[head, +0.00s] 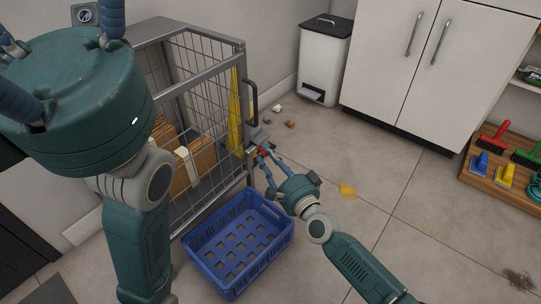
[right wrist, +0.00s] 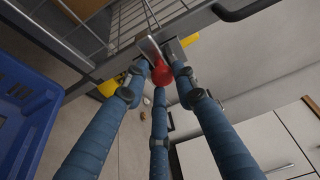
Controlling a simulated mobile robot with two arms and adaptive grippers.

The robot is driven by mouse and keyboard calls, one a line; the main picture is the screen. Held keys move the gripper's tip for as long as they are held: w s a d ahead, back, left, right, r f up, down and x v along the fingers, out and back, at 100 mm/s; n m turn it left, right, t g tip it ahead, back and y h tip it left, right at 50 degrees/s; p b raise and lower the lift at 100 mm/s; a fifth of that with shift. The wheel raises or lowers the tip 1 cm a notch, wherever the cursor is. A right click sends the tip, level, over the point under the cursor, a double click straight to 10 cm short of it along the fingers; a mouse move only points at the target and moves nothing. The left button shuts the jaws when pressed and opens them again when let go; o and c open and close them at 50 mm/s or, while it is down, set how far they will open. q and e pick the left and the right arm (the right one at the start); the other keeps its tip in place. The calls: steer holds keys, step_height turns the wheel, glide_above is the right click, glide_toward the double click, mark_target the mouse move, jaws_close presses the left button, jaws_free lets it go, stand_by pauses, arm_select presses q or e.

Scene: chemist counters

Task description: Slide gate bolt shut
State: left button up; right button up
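The gate bolt (right wrist: 150,47) is a small metal piece with a round red knob (right wrist: 162,73), at the edge of a grey wire-mesh cage gate (head: 205,110). In the head view, my right gripper (head: 262,155) reaches the bolt from the front right, and its fingers partly hide it. In the right wrist view, its blue fingers come together around the red knob and appear to touch it. My left gripper (head: 65,38) is large at the upper left of the head view, with its fingers spread and nothing seen between them; its tips are partly cut off.
A blue plastic crate (head: 228,283) stands on the floor before the cage. Cardboard pieces (head: 202,157) and a yellow item (head: 235,105) are in the cage. A white bin (head: 325,58), white cabinet (head: 400,65) and wooden brush tray (head: 481,184) stand behind.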

steer(key=shift+o, duration=1)
steer(key=shift+s, duration=0.1)
steer(key=v, duration=1.2)
